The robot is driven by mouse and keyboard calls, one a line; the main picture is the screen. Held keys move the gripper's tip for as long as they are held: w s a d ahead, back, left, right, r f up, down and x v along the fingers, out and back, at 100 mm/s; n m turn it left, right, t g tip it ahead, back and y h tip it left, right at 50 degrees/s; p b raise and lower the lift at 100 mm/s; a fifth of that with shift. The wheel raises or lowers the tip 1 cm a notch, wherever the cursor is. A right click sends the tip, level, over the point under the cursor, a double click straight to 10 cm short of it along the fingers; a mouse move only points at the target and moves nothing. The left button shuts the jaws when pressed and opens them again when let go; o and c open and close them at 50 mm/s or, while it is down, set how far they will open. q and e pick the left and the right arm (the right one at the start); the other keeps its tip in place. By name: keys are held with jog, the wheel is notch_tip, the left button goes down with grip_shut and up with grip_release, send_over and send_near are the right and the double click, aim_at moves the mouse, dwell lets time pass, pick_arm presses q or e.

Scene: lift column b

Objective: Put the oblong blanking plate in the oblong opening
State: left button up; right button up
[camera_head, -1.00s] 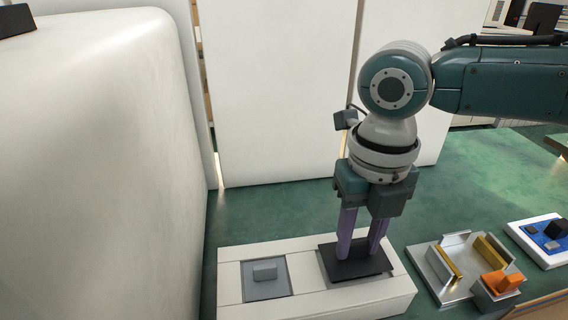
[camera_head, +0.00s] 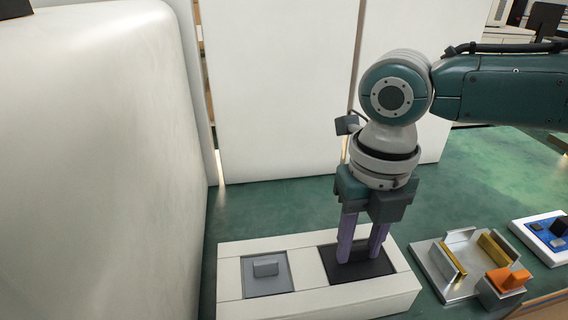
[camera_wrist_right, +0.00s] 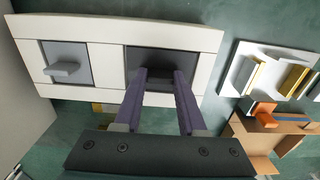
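The dark oblong blanking plate (camera_head: 372,268) lies in the right-hand opening of a cream panel (camera_head: 312,302); it looks level there, though a small remaining gap could not be seen. It also shows in the wrist view (camera_wrist_right: 192,62). My right gripper (camera_head: 361,258) points down over the plate's middle, fingertips at the plate and a little apart. The fingers seem closed on its grip, which they mostly hide. In the wrist view the fingertips (camera_wrist_right: 160,74) stand in front of the plate. My left gripper is not in view.
A grey plate with a raised grip (camera_head: 267,282) sits in the panel's left opening. A metal fixture (camera_head: 452,272) and an orange-topped block (camera_head: 508,280) stand to the right, with a blue-and-white tray (camera_head: 545,242) beyond. A big white rounded body (camera_head: 100,170) stands at left.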

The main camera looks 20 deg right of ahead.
aim_at(359, 247)
jog(key=o, duration=0.5)
notch_tip(359, 247, up, 9)
jog(key=shift+r+p, duration=0.1)
jog(key=shift+p, duration=0.85)
jog(key=shift+r, duration=0.4)
